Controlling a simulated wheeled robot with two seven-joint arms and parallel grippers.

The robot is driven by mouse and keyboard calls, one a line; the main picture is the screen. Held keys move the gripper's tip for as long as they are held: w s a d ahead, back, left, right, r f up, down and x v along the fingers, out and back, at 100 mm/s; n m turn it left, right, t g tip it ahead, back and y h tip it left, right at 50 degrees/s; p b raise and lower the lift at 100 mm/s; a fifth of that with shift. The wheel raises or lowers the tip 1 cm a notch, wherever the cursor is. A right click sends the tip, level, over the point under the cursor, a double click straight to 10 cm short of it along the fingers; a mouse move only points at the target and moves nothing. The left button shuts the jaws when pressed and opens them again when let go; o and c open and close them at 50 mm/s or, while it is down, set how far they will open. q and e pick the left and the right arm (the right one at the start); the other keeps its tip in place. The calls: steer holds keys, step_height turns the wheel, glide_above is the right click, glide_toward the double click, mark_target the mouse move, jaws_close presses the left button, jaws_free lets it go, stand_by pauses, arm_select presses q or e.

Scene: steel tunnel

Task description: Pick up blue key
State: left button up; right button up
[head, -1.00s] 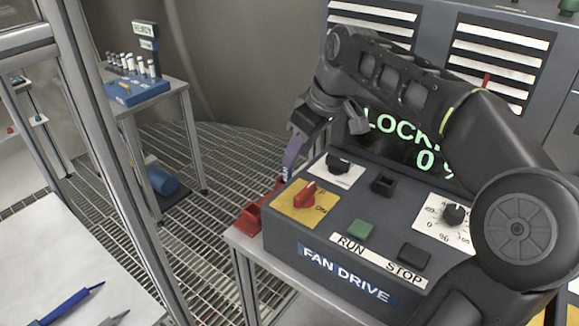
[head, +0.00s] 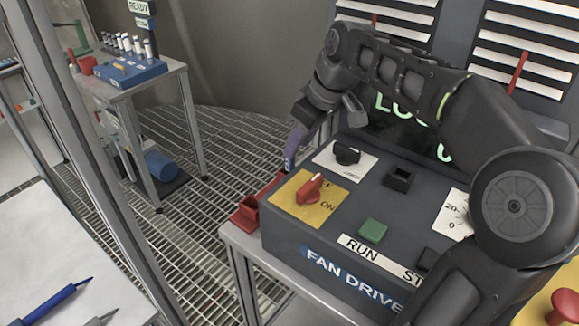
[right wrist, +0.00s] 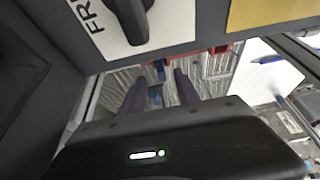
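My right gripper (head: 294,148) hangs beyond the back left corner of the fan drive console, above a red tray (head: 246,214). In the right wrist view its two dark fingers (right wrist: 158,92) are spread, with a gap between them. A small blue piece (right wrist: 155,96) shows in that gap, close to a red part (right wrist: 150,70); it may be the blue key, but it is too small to be sure. My left gripper is out of view.
The console (head: 330,262) carries a red switch (head: 309,187), a black knob (head: 347,153) and a green button (head: 372,231). A side table with a blue rack (head: 130,73) stands at back left. A blue pen (head: 50,302) lies on the white surface at lower left.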

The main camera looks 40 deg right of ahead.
mark_target(290, 167)
steer(key=x, duration=0.5)
steer(key=shift+a+f, duration=0.1)
steer(key=shift+f, duration=0.05)
stand_by(0.7)
jaws_close()
stand_by(0.4)
